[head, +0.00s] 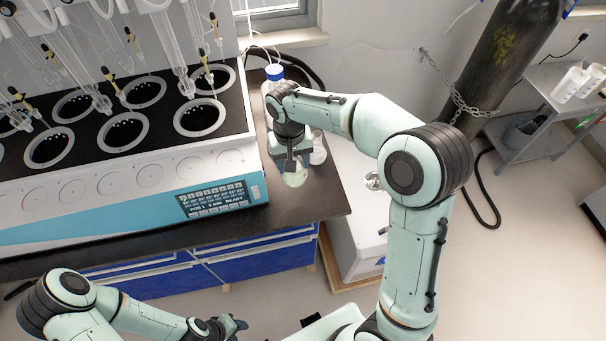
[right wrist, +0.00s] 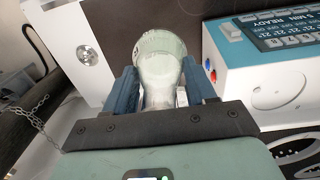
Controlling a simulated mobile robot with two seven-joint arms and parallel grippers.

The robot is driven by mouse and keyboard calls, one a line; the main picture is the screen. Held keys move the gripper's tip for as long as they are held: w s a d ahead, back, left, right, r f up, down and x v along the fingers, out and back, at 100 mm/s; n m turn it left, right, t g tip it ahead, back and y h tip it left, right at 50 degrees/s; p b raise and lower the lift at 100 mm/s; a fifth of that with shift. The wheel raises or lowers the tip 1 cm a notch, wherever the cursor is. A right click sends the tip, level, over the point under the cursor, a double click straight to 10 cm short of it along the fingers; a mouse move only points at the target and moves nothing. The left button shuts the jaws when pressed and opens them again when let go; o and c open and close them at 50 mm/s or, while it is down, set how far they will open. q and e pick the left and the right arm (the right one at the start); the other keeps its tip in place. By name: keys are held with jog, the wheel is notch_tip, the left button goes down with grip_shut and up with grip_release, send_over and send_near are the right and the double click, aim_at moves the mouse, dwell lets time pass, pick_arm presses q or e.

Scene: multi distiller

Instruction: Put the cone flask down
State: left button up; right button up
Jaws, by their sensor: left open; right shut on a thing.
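The cone flask (head: 294,178) is clear glass with a pale content. It is at the right end of the dark bench (head: 325,195), beside the distiller's front panel. My right gripper (head: 290,163) is shut on it from above in the head view. In the right wrist view the flask (right wrist: 161,72) sits between the two blue fingers of the right gripper (right wrist: 163,88), its wide base away from the palm. I cannot tell whether its base touches the bench. My left gripper (head: 234,325) is low in the head view, open and away from the bench.
The multi distiller (head: 130,180) fills the left of the bench. A glass vessel (head: 318,150) stands close right of the right gripper, and a blue-capped bottle (head: 274,74) stands behind. Bare bench lies in front of the flask. A chained gas cylinder (head: 510,60) is at the back right.

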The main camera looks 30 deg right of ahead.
jog(key=s+d+r+m+b, duration=0.3)
jog(key=r+m+b, duration=0.1)
jog(key=r, duration=0.4)
pick_arm(q)
jog(key=s+f+b, duration=0.3)
jog(key=s+f, duration=0.2)
jog(key=f, duration=0.5)
jog(key=shift+s+d+f+g+b, duration=0.15)
jog(key=shift+s+g+b, duration=0.15)
jog(key=shift+g, duration=0.1)
pick_arm(e)
jog(key=f, duration=1.9)
jog(key=shift+d+f, duration=0.2)
jog(key=shift+f, duration=0.05)
jog(key=shift+f, duration=0.1)
jog(key=o, duration=1.2)
pick_arm(q)
jog(key=shift+w+r+p, duration=0.15)
jog(key=shift+r+p, duration=0.35)
jog(key=shift+w+r+p, duration=0.15)
jog(key=shift+r+p, duration=0.3)
jog(key=shift+r, duration=0.05)
pick_arm(e)
notch_tip(320, 180, up, 12)
